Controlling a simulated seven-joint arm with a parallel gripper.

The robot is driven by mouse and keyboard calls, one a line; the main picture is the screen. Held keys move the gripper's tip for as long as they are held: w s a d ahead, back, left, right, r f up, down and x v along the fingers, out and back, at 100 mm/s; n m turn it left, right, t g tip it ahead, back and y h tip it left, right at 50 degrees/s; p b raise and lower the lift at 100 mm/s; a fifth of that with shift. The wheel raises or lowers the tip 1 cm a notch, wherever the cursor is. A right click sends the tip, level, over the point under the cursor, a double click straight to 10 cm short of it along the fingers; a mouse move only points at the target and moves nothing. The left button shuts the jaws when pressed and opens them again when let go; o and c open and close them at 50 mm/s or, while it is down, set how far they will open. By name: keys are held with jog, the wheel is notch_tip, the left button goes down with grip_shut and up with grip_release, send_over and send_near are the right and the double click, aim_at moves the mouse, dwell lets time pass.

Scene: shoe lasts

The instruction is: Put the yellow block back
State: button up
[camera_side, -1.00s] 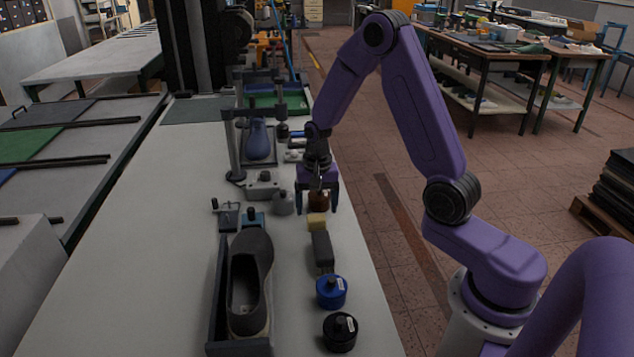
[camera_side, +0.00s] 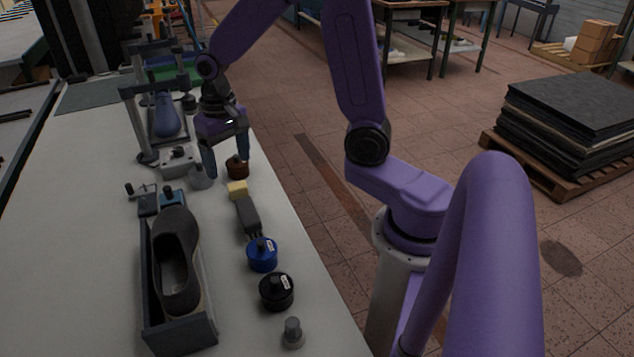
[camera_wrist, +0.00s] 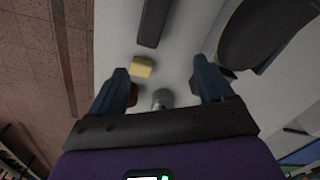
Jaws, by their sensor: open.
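The yellow block (camera_side: 237,189) lies on the pale bench top, between a brown round pot (camera_side: 237,167) and a dark bar-shaped tool (camera_side: 248,214).
A dark shoe (camera_side: 176,262) sits in a grey tray (camera_side: 210,318). A blue pot (camera_side: 262,254) and a black pot (camera_side: 277,291) stand along the bench's right side. A clamp frame with a blue last (camera_side: 166,118) stands behind. The bench's left part is clear.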

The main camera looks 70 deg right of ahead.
jog(key=s+a+r+n, duration=0.1)
jog(key=s+a+n, duration=0.1)
jog(key=s+n, duration=0.6)
jog(key=s+a+r+n, duration=0.2)
jog(key=s+n, duration=0.6)
jog(key=s, duration=0.7)
jog(key=shift+s+a, duration=0.35)
jog(key=shift+a, duration=0.3)
